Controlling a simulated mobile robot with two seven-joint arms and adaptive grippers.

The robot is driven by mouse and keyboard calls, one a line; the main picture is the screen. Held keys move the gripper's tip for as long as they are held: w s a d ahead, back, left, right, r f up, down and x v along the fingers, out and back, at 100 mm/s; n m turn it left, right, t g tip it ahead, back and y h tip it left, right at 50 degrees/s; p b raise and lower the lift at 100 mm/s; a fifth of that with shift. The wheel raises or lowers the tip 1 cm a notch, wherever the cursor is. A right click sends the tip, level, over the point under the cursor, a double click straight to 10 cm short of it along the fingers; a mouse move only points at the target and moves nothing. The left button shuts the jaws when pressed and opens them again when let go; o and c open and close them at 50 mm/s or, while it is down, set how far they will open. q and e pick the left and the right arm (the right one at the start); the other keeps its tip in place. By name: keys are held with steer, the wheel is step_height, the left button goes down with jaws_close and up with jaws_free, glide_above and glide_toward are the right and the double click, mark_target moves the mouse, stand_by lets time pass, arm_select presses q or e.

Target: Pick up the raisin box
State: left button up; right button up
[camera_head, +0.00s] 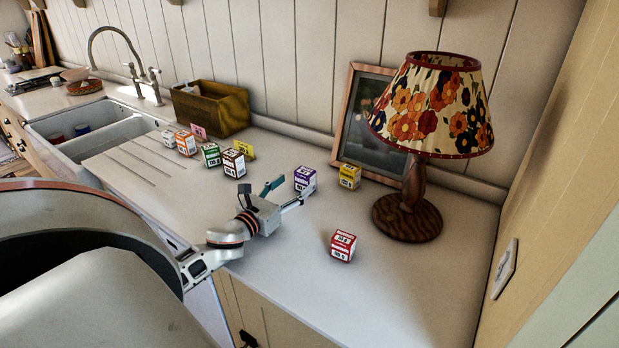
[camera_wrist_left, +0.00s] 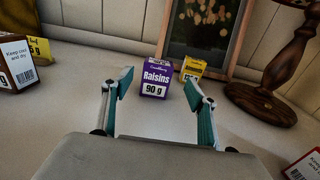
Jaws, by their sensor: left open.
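The raisin box (camera_head: 305,181) is a small purple carton with white labels, standing upright on the white counter. In the left wrist view the box (camera_wrist_left: 156,79) reads "Raisins" and "90 g" and stands beyond the fingertips, roughly centred between them. My left gripper (camera_head: 288,190) is open and empty, just left of the box and pointing toward it in the head view. Its two teal fingers (camera_wrist_left: 158,86) are spread apart in the wrist view. My right gripper is not in view.
A yellow box (camera_head: 350,177) stands close to the right of the raisin box. A red box (camera_head: 343,246) is nearer the front. A flowered lamp (camera_head: 408,220) and picture frame (camera_head: 342,130) stand behind. Several boxes, including a brown one (camera_head: 234,163), stand left by a wooden bin (camera_head: 222,106).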

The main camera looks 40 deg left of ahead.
mark_target(301, 177)
arm_select(q)
steer(key=shift+w+a+r+p, duration=0.1)
steer(key=shift+w+a+p, duration=0.1)
steer(key=shift+w, duration=0.95)
steer(key=shift+w+a+p, duration=0.15)
steer(key=shift+w+a, duration=0.05)
steer(key=shift+w, duration=0.95)
steer(key=shift+w+a+r+p, duration=0.1)
steer(key=shift+w+a+p, duration=0.1)
steer(key=shift+w, duration=0.95)
steer(key=c, duration=1.2)
